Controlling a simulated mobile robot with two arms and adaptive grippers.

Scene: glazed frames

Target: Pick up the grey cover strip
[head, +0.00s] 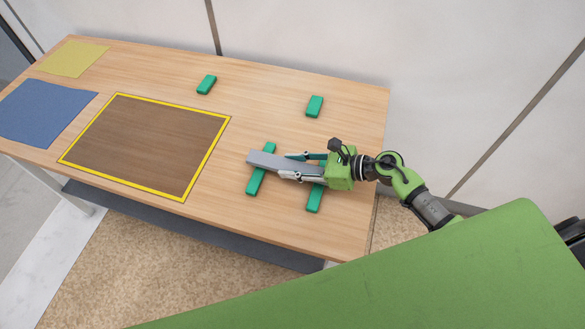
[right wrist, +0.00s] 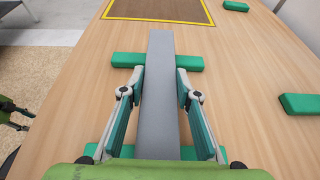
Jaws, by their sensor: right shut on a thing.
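The grey cover strip (head: 262,159) is a long flat bar lying across a green block (head: 256,183) near the table's right end. It also shows in the right wrist view (right wrist: 160,100), running away from me lengthwise. My right gripper (head: 285,166) comes in from the right and is shut on the strip, with one finger along each long side. A second green block (head: 314,201) lies under the gripper's base. I cannot tell whether the strip rests on the blocks or is slightly above them.
Two more green blocks (head: 206,84) (head: 315,106) lie toward the table's back. A brown panel with a yellow border (head: 205,112) lies left of the strip. A blue mat (head: 45,112) and a yellow mat (head: 72,58) lie farther left. The wooden tabletop (head: 265,100) is clear between them.

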